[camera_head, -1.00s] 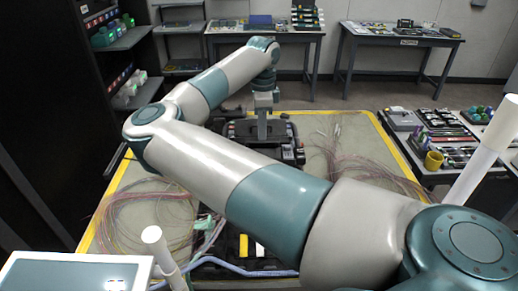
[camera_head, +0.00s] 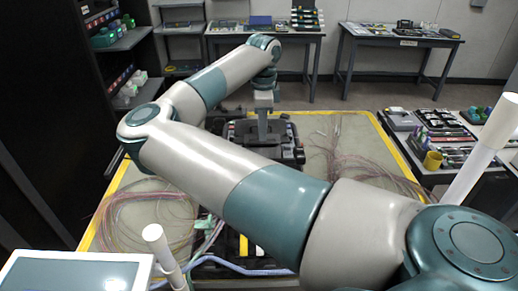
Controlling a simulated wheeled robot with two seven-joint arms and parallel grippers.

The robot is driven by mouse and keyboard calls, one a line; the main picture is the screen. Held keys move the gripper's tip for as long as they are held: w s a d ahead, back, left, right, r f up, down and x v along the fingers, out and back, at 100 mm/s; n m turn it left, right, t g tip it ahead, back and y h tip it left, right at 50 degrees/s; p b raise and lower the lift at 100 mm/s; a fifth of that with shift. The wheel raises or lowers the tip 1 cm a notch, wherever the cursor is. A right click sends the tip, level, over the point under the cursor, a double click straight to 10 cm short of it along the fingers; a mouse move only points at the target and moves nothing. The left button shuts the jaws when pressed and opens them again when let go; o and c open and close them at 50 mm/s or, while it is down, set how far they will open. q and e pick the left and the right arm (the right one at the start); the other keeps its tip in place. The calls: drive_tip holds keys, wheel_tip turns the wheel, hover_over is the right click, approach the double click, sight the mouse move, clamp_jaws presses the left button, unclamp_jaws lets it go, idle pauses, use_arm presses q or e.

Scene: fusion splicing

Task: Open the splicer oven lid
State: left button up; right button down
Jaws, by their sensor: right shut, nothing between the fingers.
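The black fusion splicer (camera_head: 290,152) sits at the far middle of the work table, partly hidden behind my right arm. My right gripper (camera_head: 264,141) points down at the top of the splicer, with its fingers shut and nothing between them. The fingertips are small and dark against the splicer, so I cannot tell whether they touch the oven lid. The oven lid itself cannot be made out, nor whether it is raised. My left gripper is not in view.
The yellow-edged table (camera_head: 377,128) carries bundles of thin fibre (camera_head: 345,160) on both sides. A blue cable (camera_head: 235,265) crosses the front. A side table at right holds tools and a yellow cup (camera_head: 433,160). My right arm covers much of the middle.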

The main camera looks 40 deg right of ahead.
drive_tip(key=shift+s+a+f, duration=0.15)
drive_tip(key=shift+s+f, duration=0.05)
drive_tip(key=shift+f, duration=0.2)
drive_tip(key=shift+s+a+r+p, duration=0.1)
drive_tip(key=shift+r+p, duration=0.4)
drive_tip(key=shift+r, duration=0.75)
drive_tip(key=shift+s+a+r+p, duration=0.2)
drive_tip(key=shift+s+r, duration=0.05)
drive_tip(key=shift+r, duration=0.7)
drive_tip(key=shift+s+a+r+p, duration=0.2)
drive_tip(key=shift+s+a+r, duration=0.1)
drive_tip(key=shift+r, duration=0.6)
drive_tip(key=shift+s+a+r+p, duration=0.15)
drive_tip(key=shift+s+r+p, duration=0.1)
drive_tip(key=shift+r, duration=0.7)
